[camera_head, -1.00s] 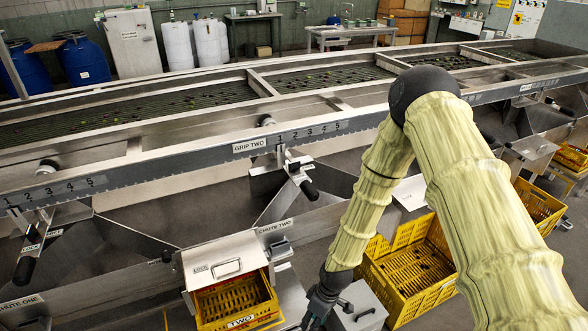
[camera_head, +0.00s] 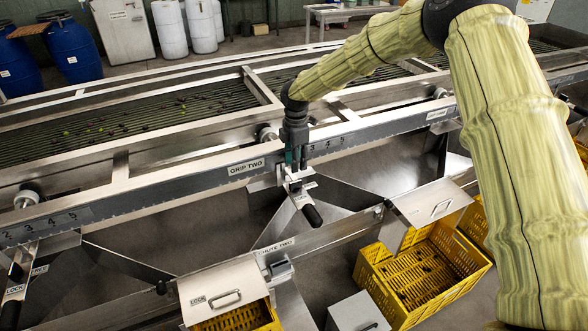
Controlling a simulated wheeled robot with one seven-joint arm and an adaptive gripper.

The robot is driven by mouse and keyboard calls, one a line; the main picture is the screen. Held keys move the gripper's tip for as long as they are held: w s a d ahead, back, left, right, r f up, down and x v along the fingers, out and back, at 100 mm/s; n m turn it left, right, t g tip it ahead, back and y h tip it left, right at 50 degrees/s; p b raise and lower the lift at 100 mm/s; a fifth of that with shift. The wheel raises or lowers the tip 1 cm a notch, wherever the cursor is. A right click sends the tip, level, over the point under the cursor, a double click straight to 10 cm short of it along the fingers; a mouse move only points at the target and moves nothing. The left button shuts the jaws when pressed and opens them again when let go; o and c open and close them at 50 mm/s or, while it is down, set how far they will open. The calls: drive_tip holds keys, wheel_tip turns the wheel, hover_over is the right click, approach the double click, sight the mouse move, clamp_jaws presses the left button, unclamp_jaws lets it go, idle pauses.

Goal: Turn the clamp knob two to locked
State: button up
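The grip two clamp (camera_head: 292,184) is a metal bracket on the scale rail, right of the GRIP TWO label (camera_head: 246,166). A plate marked LOCK (camera_head: 300,198) slants down from it, with a black-ended handle (camera_head: 312,214) pointing down and right. My gripper (camera_head: 295,165) points downward at the top of this clamp, in front of the rail. Its fingers hide the clamp's upper part, where the knob would be. I cannot tell whether the fingers touch the knob or how far apart they are.
The scale rail (camera_head: 200,183) runs across just behind my gripper. Below are the chute two lid (camera_head: 222,288), another hinged lid (camera_head: 431,202) and a yellow crate (camera_head: 420,270). A similar clamp with a LOCK plate (camera_head: 15,290) stands at far left.

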drive_tip(key=w, duration=0.1)
drive_tip(key=p, duration=0.3)
hover_over(295, 181)
drive_tip(key=s, duration=0.2)
wheel_tip(295, 181, down, 4)
drive_tip(key=shift+d+r, duration=0.1)
drive_tip(key=shift+d, duration=0.05)
drive_tip(key=w+f, duration=0.1)
drive_tip(key=f, duration=0.2)
drive_tip(key=w+f, duration=0.1)
drive_tip(key=f, duration=0.1)
drive_tip(key=shift+w+f+p, duration=0.3)
drive_tip(key=shift+f+p, duration=0.05)
drive_tip(key=shift+p, duration=0.05)
drive_tip(key=shift+s, duration=0.4)
drive_tip(key=shift+s+r, duration=0.4)
drive_tip(key=shift+w+f, duration=0.2)
drive_tip(key=shift+f, duration=0.05)
drive_tip(key=shift+w+f, duration=0.25)
drive_tip(key=shift+f, duration=0.05)
drive_tip(key=c, duration=0.3)
drive_tip(key=shift+w, duration=0.1)
drive_tip(key=c, duration=0.3)
drive_tip(key=shift+r, duration=0.2)
clamp_jaws()
